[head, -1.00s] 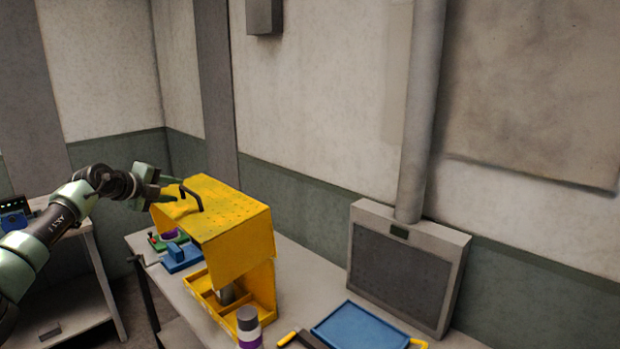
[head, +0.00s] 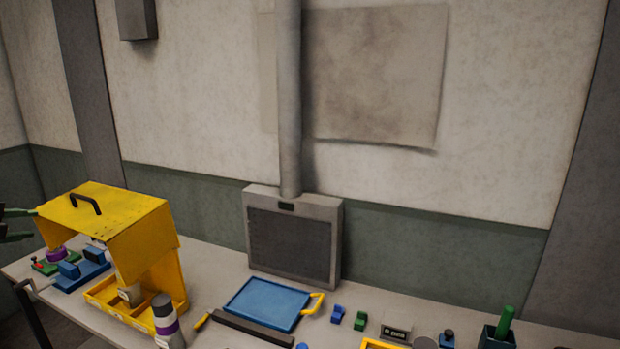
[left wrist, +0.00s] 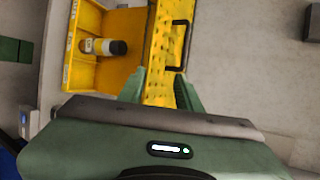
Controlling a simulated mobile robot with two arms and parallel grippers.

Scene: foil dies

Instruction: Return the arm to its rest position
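My left gripper (head: 35,224) shows only by its green fingers at the left edge of the head view. They are apart with nothing seen between them, beside the near left side of a yellow hood (head: 146,240) with a black handle (head: 85,200). In the left wrist view, the gripper (left wrist: 160,78) also has its fingers spread, with the perforated yellow hood top (left wrist: 162,50) and its handle (left wrist: 183,45) beyond. The rest of the left arm is out of the head view. My right gripper is in neither view.
The bench holds a blue tray (head: 262,303), a grey panelled box (head: 293,240) with a pipe, and a grey, white and purple cylinder (head: 165,318) before the hood. Small blue and green pieces and a dark cup (head: 497,338) stand at right. Air above the bench is clear.

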